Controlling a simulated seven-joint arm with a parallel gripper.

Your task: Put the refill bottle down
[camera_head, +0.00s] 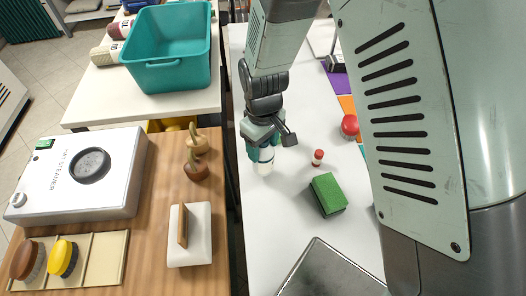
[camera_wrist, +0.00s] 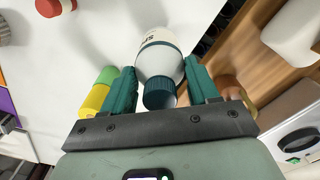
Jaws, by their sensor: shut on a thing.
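The refill bottle (camera_wrist: 159,55) has a white body with dark lettering and a ribbed teal cap; its cap end faces the wrist camera. My gripper (camera_wrist: 161,72) is shut on it, with one teal finger on each side near the cap. In the head view my gripper (camera_head: 262,135) points down over the left edge of the white table (camera_head: 290,235), and the bottle's pale lower part (camera_head: 265,166) shows below the fingers. I cannot tell whether its base touches the table.
A red-capped small bottle (camera_head: 318,158), a red-topped item (camera_head: 349,126) and a green sponge (camera_head: 328,194) stand to the right. A metal tray (camera_head: 330,272) lies in front.

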